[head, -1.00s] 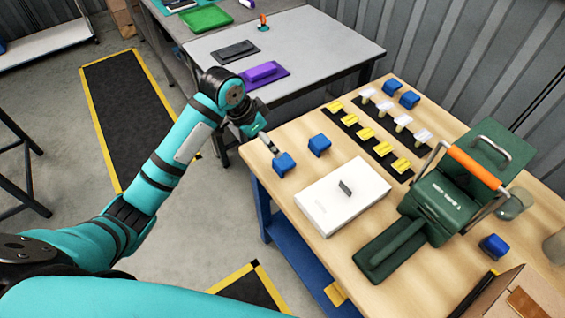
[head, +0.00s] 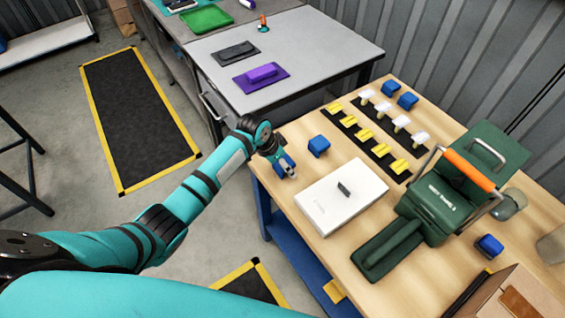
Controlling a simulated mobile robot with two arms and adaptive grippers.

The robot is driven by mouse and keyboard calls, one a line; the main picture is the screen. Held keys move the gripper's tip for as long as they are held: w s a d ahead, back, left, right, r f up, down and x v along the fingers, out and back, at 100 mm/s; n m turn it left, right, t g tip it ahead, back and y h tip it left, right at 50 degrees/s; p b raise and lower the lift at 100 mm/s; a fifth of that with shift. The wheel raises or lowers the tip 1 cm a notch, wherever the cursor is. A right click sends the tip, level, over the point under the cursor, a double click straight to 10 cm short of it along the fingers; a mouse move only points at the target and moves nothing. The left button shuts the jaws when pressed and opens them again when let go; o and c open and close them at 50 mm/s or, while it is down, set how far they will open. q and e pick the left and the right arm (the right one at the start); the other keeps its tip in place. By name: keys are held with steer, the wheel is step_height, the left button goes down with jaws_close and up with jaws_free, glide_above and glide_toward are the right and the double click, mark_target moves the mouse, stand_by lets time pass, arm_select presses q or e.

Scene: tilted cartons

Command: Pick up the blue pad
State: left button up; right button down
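Several small blue pads lie on the wooden table. One blue pad (head: 283,163) is at the table's left edge, mostly hidden by my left gripper (head: 288,172), which is down over it. A fingertip shows at the pad's near right side. Whether the fingers are closed on the pad cannot be made out. Another blue pad (head: 319,146) lies just to the right, apart from the gripper. Two more are at the back, one (head: 390,89) beside the other (head: 407,101). One (head: 489,246) lies at the right near the green case. My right gripper is not in view.
A green case (head: 440,205) with an orange handle stands at the right. A grey table (head: 310,50) is behind.

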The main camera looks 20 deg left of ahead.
arm_select(q)
steer(key=shift+w+d+f, duration=0.1)
steer(key=shift+w+f, duration=0.05)
steer(key=shift+f, duration=0.2)
steer(key=shift+c, duration=0.4)
steer(key=c, duration=0.8)
steer(key=shift+r, duration=0.1)
